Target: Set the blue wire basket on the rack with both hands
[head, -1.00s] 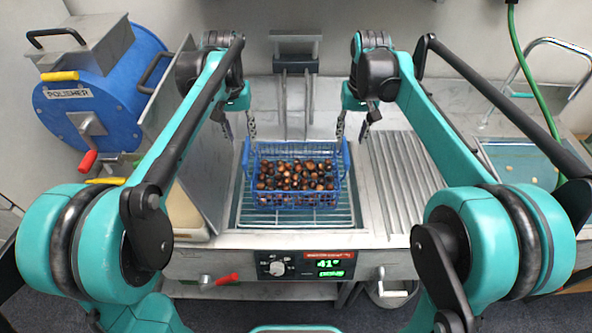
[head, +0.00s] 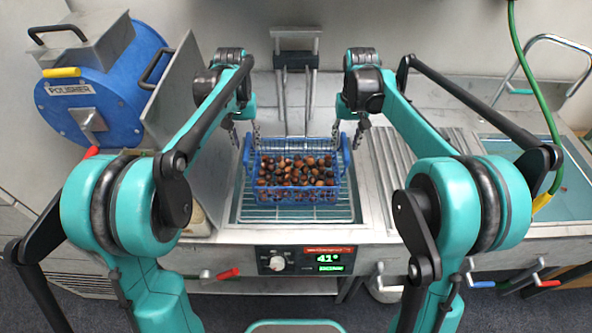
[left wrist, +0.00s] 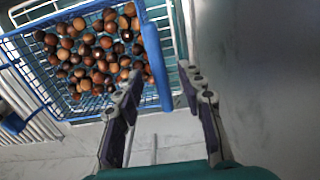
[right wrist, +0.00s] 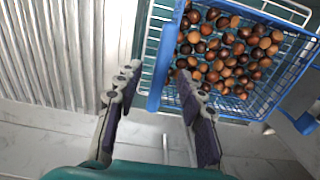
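The blue wire basket (head: 298,200), filled with brown chestnuts (head: 297,170), is upright over the wire rack (head: 300,215) in the steel counter's recess. It appears to rest on the rack, though its underside is hidden. My left gripper (head: 245,139) is at the basket's left side bar. In the left wrist view its fingers (left wrist: 165,105) are apart, one on each side of the blue bar (left wrist: 154,55). My right gripper (head: 347,138) is at the right side bar. In the right wrist view its fingers (right wrist: 158,95) are also apart on either side of the bar (right wrist: 163,60).
A ribbed drainboard (head: 395,165) lies right of the recess, with a blue-green basin (head: 540,180) beyond. A control panel with a green display (head: 328,260) is on the counter's front.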

